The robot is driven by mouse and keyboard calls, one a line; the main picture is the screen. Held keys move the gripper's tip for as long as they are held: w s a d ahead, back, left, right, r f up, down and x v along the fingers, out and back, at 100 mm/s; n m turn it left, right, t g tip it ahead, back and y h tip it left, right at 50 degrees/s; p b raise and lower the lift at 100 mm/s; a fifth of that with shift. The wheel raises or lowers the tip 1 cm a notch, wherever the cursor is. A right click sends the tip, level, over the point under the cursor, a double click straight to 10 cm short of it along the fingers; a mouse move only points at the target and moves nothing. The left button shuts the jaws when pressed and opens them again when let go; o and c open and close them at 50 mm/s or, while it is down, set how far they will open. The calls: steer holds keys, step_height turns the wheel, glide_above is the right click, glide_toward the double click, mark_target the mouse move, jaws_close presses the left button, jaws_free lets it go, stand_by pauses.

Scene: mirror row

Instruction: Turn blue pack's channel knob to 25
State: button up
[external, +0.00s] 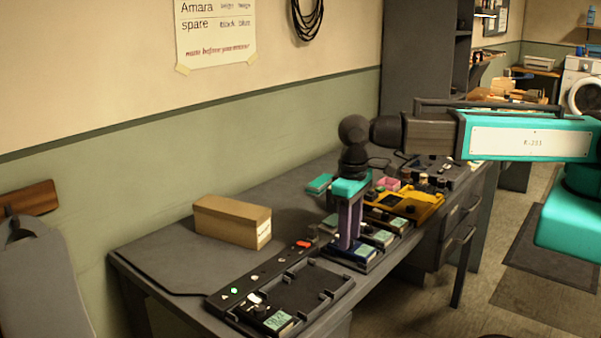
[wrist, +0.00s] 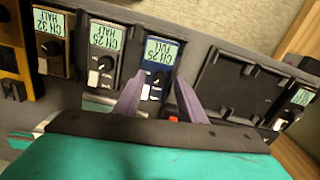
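The blue pack (wrist: 160,62) sits in the rack slot in the middle of the wrist view. Its screen appears upside down there and seems to read CH 25, FULL. Its round black knob (wrist: 158,77) lies below the screen, with a white switch beside it. My gripper (wrist: 157,80) has its two purple fingers apart, one on each side of the knob, with visible gaps. I cannot tell whether a finger touches the pack. In the external view my gripper (external: 349,240) points straight down over the blue pack (external: 352,254), and the fingers hide its knob.
A grey pack (wrist: 104,55) reading CH 25 and a brown pack (wrist: 52,48) reading CH 32 stand beside it. Empty slots (wrist: 235,85) and another pack (wrist: 292,103) lie on the other side. A cardboard box (external: 232,222) stands on the desk (external: 165,255) near the wall.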

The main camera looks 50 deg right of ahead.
step_height(320, 180, up, 13)
steer(key=b, duration=0.2)
stand_by(0.8)
steer(key=shift+r, duration=0.1)
stand_by(0.4)
